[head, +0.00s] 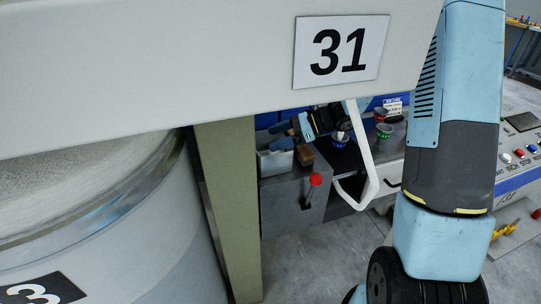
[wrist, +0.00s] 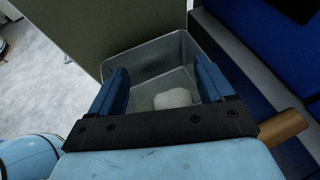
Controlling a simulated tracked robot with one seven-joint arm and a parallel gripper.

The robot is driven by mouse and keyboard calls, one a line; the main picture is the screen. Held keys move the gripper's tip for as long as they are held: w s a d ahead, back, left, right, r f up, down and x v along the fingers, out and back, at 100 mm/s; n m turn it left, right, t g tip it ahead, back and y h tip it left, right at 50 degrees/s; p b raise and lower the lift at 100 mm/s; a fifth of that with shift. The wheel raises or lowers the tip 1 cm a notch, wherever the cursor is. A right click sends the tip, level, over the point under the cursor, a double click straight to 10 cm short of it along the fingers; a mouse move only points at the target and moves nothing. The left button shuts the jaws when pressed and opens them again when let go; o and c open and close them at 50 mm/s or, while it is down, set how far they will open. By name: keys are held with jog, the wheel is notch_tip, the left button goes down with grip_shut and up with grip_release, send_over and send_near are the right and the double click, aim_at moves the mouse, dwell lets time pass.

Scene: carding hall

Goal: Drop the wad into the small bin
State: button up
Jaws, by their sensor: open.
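The wad (wrist: 173,98) is a small off-white lump. In the wrist view it lies inside the small bin (wrist: 150,52), an open grey metal box, and seems to rest on its floor toward the near side. My gripper (wrist: 160,68) is open above the bin, its two blue fingers spread apart with the wad showing between and below them. In the head view my gripper (head: 279,135) points left over the pale bin (head: 274,163) on the bench; the wad cannot be seen there.
A brown wooden piece (wrist: 283,128) lies beside the bin. A red-knobbed lever (head: 315,180) stands at the bench front. A green post (head: 228,205) and the white number 31 panel (head: 342,52) block part of the head view.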

jog(key=v, duration=1.3)
jog(key=shift+d, duration=0.4)
jog(key=s+d+r+n+t+h, duration=0.2)
jog(key=s+r+n+h, duration=0.4)
jog(key=s, duration=0.6)
jog(key=s+d+r+n+t+h, duration=0.3)
jog(key=s+r+n+h, duration=0.4)
jog(key=s+r+n, duration=0.3)
jog(key=shift+s+d+r+n, duration=0.35)
jog(key=shift+s+n, duration=0.75)
jog(key=shift+s, duration=0.65)
